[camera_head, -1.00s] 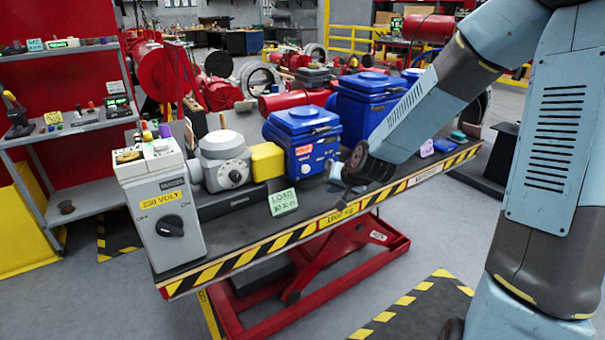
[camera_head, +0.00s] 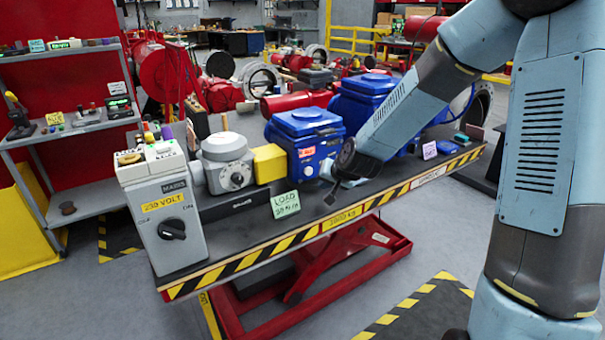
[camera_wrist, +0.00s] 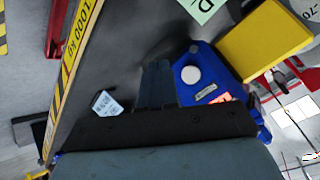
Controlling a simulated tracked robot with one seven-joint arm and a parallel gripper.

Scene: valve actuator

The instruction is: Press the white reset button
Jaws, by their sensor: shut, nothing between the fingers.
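The white reset button (camera_wrist: 191,74) is a round white cap on the face of a blue actuator housing (camera_wrist: 212,66). The same blue housing (camera_head: 306,138) stands on the lift table in the head view, a red label on its front. My gripper (camera_wrist: 158,66) is shut and empty, its fingertips just left of the button in the wrist view, apart from it in the picture. Their depth relative to the button is hard to tell. In the head view, my gripper (camera_head: 330,188) is low in front of the housing's lower right and small.
The lift table (camera_head: 285,232) has a striped front edge. A green load sign (camera_head: 285,204) stands left of my gripper. A yellow block (camera_head: 269,163) and a grey 230 volt control box (camera_head: 168,222) stand further left. Other blue housings (camera_head: 372,92) stand right.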

